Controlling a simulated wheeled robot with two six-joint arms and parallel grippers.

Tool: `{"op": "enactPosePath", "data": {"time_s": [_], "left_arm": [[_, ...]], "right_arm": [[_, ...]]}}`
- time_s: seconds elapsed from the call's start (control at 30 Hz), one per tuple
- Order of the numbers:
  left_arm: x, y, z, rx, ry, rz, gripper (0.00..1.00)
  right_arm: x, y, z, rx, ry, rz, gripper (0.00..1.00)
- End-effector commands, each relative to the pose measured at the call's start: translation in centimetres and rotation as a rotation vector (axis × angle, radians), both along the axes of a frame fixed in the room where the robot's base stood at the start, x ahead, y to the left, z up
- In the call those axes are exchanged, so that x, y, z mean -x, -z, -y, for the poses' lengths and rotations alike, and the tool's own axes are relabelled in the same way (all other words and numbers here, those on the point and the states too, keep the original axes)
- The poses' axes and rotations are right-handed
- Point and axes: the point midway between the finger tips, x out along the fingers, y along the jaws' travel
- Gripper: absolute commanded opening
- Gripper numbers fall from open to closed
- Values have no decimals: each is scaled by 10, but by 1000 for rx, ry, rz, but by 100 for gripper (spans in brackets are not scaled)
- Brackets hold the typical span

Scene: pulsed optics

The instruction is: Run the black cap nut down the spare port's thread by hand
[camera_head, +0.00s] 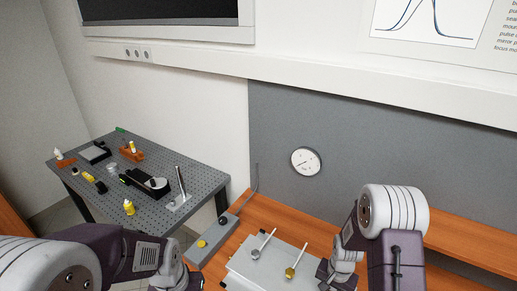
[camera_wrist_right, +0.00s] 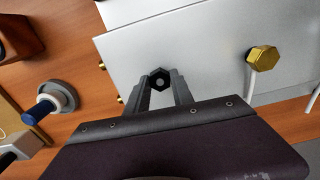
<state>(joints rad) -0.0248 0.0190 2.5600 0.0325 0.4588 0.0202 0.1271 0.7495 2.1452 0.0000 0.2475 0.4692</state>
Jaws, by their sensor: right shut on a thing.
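The black cap nut (camera_wrist_right: 160,79) shows in the right wrist view, hexagonal, end-on, with a paler round centre. My right gripper (camera_wrist_right: 161,88) is shut on it, one grey finger on each side. The nut is over the pale grey box (camera_wrist_right: 215,75), near its left edge. The spare port's thread is hidden behind the nut and fingers, so I cannot tell how far the nut sits on it. In the head view my right gripper (camera_head: 327,275) is at the right of the box (camera_head: 248,272). My left arm's end is at the bottom edge; its fingertips are not clearly visible.
A brass hex fitting (camera_wrist_right: 262,58) with a white tube stands on the box to the right of the nut. A blue-handled part (camera_wrist_right: 43,108) lies left of the box. A grey perforated table (camera_head: 205,172) with small optics stands at the left. A round dial (camera_head: 306,161) hangs behind.

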Motion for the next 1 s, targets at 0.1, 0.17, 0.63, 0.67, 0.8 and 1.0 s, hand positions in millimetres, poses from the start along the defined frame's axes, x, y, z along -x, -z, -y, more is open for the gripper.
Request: {"op": "enactPosePath", "data": {"time_s": [0.1, 0.17, 0.63, 0.67, 0.8, 1.0], "left_arm": [[0, 0, 0, 0, 0, 0, 36], [0, 0, 0, 0, 0, 0, 36], [0, -6, 0, 0, 0, 0, 36], [0, -6, 0, 0, 0, 0, 36], [0, -6, 0, 0, 0, 0, 36], [0, -6, 0, 0, 0, 0, 36]], "right_arm": [[0, 0, 0, 0, -2, 0, 0], [0, 0, 0, 0, 2, 0, 0], [0, 0, 0, -1, 337, 1, 0], [0, 0, 0, -1, 337, 1, 30], [0, 0, 0, 0, 335, 1, 52], [0, 0, 0, 1, 333, 1, 52]]}}
